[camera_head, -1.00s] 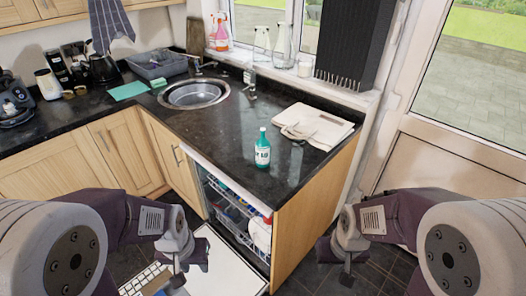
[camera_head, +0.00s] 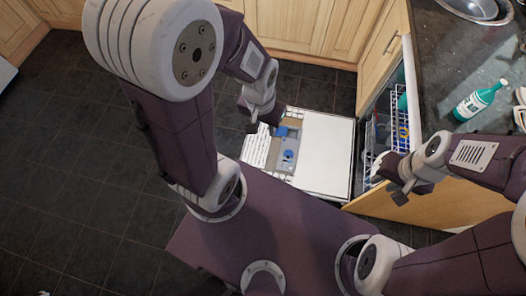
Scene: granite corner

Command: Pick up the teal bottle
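The teal bottle (camera_head: 478,101) with a white label and pale cap stands on the dark granite counter (camera_head: 440,60) at the right of the view. It appears slanted in this downward view. My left gripper (camera_head: 251,122) hangs above the open dishwasher door, far to the left of the bottle. My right gripper (camera_head: 393,182) is in front of the dishwasher and cabinet side, left of and below the bottle, apart from it. Both grippers are small and partly turned away, so whether their fingers are open is unclear. Neither visibly holds anything.
The dishwasher door (camera_head: 325,150) is folded down, its rack (camera_head: 399,115) showing beside the counter. A sink (camera_head: 476,8) is at the top right. Wooden cabinets (camera_head: 300,30) line the back. Dark tiled floor (camera_head: 80,150) is clear at the left.

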